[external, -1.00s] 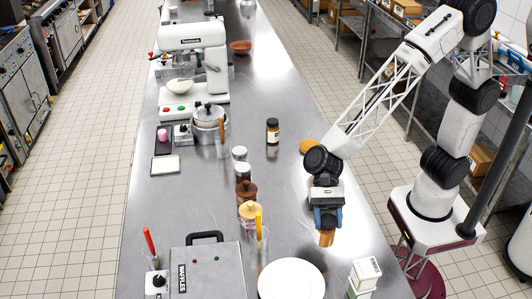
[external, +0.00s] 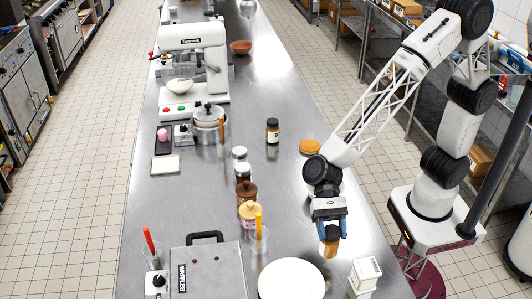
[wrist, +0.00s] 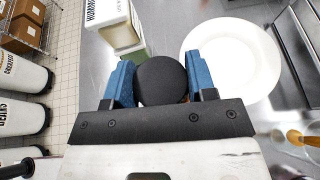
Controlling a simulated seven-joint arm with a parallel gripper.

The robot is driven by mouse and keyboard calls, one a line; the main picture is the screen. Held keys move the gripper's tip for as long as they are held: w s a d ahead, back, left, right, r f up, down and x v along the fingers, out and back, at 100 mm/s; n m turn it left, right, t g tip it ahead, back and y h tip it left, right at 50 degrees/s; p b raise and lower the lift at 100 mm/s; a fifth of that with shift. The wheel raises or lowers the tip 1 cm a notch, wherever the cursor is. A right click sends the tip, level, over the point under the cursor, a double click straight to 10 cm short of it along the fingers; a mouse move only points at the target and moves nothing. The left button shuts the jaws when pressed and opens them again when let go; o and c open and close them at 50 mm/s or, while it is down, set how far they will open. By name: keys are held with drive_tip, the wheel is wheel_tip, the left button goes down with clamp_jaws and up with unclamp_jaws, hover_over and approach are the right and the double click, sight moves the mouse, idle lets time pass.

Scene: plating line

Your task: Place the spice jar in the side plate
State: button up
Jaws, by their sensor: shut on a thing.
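My gripper (external: 330,235) is shut on a jar (external: 329,247) with orange-brown contents, taken to be the spice jar. In the wrist view its round black lid (wrist: 162,80) sits between the blue fingers (wrist: 160,82). The fingers and lid hide most of the jar. The side plate, a white round plate (external: 291,279), lies empty on the steel counter, left of and nearer the camera than my gripper. It also shows in the wrist view (wrist: 235,48), to the right of the jar and apart from it. The jar's height above the counter is hard to tell.
A white carton (external: 366,270) stands right of the plate, and close to the fingers in the wrist view (wrist: 112,22). A waffle maker (external: 208,272) is left of the plate. Another dark-lidded jar (external: 272,131) and several canisters (external: 248,191) stand farther back. An orange-brown dish (external: 310,147) lies behind my arm.

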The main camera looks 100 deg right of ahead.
drive_tip(key=w+a+f, duration=0.1)
drive_tip(key=w+a, duration=0.5)
drive_tip(key=w, duration=0.6)
drive_tip(key=shift+w+a, duration=0.15)
drive_tip(key=shift+a, duration=0.15)
drive_tip(key=shift+f, duration=0.15)
drive_tip(key=shift+f, duration=1.7)
drive_tip(key=shift+f, duration=0.1)
drive_tip(key=o, duration=1.1)
drive_tip(key=shift+o, duration=0.2)
drive_tip(key=v, duration=1.2)
